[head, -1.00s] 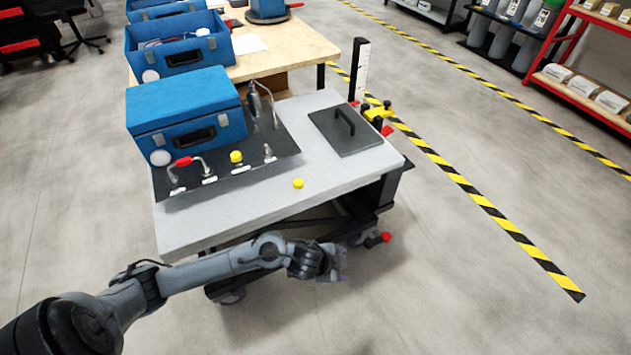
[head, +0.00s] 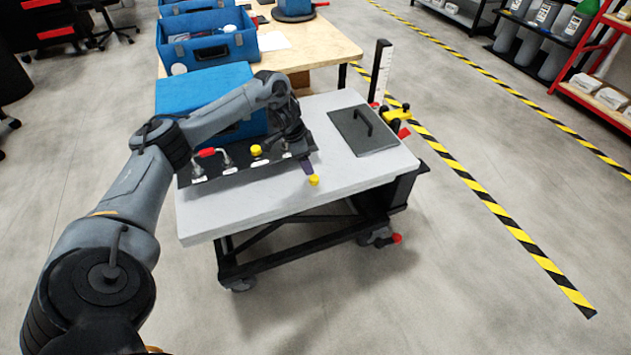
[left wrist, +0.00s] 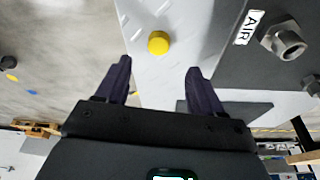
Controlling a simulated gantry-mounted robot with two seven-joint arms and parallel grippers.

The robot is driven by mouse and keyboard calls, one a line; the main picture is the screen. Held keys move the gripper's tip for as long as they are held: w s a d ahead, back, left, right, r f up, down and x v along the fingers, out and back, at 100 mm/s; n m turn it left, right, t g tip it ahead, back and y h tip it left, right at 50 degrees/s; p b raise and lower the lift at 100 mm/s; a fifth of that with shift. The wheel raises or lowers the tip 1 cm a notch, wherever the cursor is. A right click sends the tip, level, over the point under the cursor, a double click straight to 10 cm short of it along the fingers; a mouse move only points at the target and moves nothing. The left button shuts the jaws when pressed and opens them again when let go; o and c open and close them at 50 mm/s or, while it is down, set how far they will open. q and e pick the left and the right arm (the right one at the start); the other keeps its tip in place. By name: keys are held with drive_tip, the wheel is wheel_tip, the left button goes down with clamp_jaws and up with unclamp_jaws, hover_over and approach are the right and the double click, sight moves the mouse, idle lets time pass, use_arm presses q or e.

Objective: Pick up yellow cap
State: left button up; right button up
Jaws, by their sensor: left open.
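A yellow cap (head: 314,181) lies on the grey top of the cart (head: 235,216), near its front edge. It also shows in the left wrist view (left wrist: 158,42), ahead of my fingertips and between their lines. My left gripper (head: 308,168) is over the cart, just above and beside this cap in the head view. In the left wrist view its two dark fingers (left wrist: 158,75) are apart, with nothing between them. A second yellow cap (head: 256,150) sits on the dark fitting panel (head: 238,172). My right gripper is not in view.
A blue case (head: 203,88) stands on the cart behind my left arm. Metal fittings, one with a red handle (head: 207,153), rise from the panel. A dark plate with a handle (head: 364,131) lies at the right. A fitting (left wrist: 286,40) beside an AIR label shows in the wrist view.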

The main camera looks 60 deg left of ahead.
sight(314, 178)
use_arm(q)
drive_tip(key=x, duration=0.2)
drive_tip(key=shift+f+b, duration=0.35)
drive_tip(key=b+x, duration=0.3)
drive_tip(key=x, duration=0.1)
drive_tip(key=shift+d+f, duration=0.2)
drive_tip(key=shift+w+d+f, duration=0.1)
drive_tip(key=shift+f, duration=0.2)
drive_tip(key=shift+c, duration=1.1)
drive_tip(key=c, duration=0.9)
drive_tip(key=shift+r, duration=0.15)
